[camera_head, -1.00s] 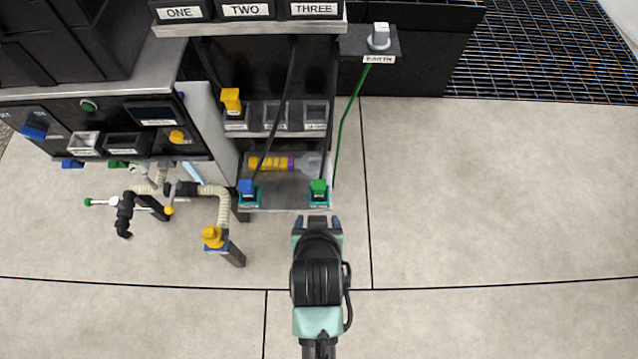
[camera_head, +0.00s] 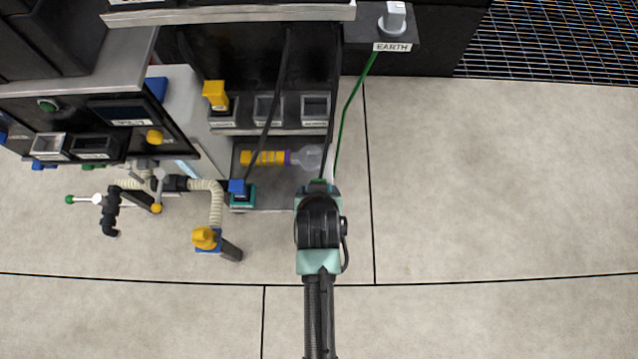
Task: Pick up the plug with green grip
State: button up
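My gripper (camera_head: 318,190) is seen from above at the front right corner of the lower shelf (camera_head: 276,200). It covers the spot where the plug with the green grip showed earlier, so that plug is hidden or nearly so. The wrist hides most of the fingers, and I cannot tell whether they are open or shut, or touch the plug. A black cable (camera_head: 329,120) runs down to this spot from above.
A blue-grip plug (camera_head: 237,187) sits at the shelf's front left. A yellow and clear bottle-like item (camera_head: 265,158) lies behind. A yellow-topped plug (camera_head: 215,95) stands above. A green cable (camera_head: 349,105) hangs close on the right. Open floor (camera_head: 500,190) lies farther right.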

jog(key=b+x, duration=0.2)
jog(key=x, duration=0.3)
jog(key=shift+s+d+f+b, duration=0.1)
jog(key=shift+f+b, duration=0.05)
jog(key=shift+b, duration=0.25)
jog(key=shift+c, duration=0.3)
grip_shut()
